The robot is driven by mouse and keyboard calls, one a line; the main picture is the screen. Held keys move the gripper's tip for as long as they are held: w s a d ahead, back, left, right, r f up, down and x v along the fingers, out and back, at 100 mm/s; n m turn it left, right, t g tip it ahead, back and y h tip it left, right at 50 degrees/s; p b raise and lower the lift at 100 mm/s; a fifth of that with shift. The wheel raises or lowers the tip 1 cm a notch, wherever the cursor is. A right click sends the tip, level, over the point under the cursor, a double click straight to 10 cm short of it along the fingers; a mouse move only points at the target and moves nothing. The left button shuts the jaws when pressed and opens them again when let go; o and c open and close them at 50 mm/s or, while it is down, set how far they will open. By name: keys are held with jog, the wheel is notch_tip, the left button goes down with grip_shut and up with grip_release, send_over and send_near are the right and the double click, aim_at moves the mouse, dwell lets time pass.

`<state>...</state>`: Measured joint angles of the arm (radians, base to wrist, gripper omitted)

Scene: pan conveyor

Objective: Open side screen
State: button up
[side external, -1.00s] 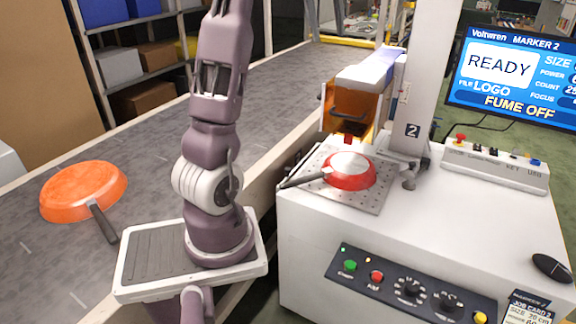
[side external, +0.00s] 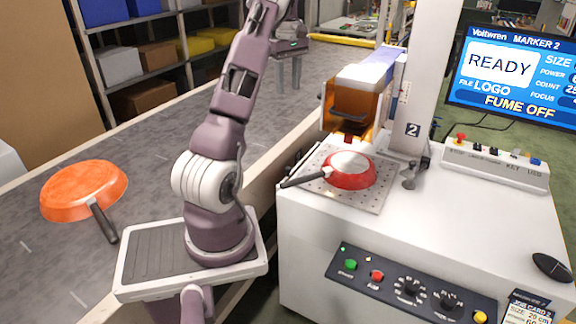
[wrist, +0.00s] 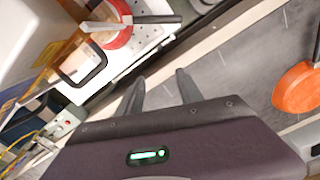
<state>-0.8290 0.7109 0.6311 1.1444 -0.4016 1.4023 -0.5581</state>
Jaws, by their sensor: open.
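The amber side screen (side external: 348,108) hangs on the marker head, above the marking plate (side external: 374,200). In the wrist view, amber sheeting (wrist: 38,82) shows at left, with a dark loop-shaped handle (wrist: 98,68) beside it. I cannot tell how far the screen is open. My gripper (side external: 289,82) is over the conveyor, behind and left of the marker head, pointing down. In the wrist view its fingers (wrist: 160,90) are apart and empty, clear of the handle. A red pan (side external: 352,182) lies on the plate, its dark handle pointing left.
An orange pan (side external: 84,190) lies on the conveyor (side external: 140,140) at left. A white column (side external: 425,90) stands beside the head. The monitor (side external: 512,70) reads READY and FUME OFF. The front panel (side external: 405,285) has buttons and knobs. The conveyor between my base and gripper is clear.

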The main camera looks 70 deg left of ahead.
aim_at(288, 168)
notch_tip(288, 168, down, 29)
jog(key=shift+f, duration=0.15)
jog(key=shift+c, duration=0.2)
grip_shut()
dwell(0.8)
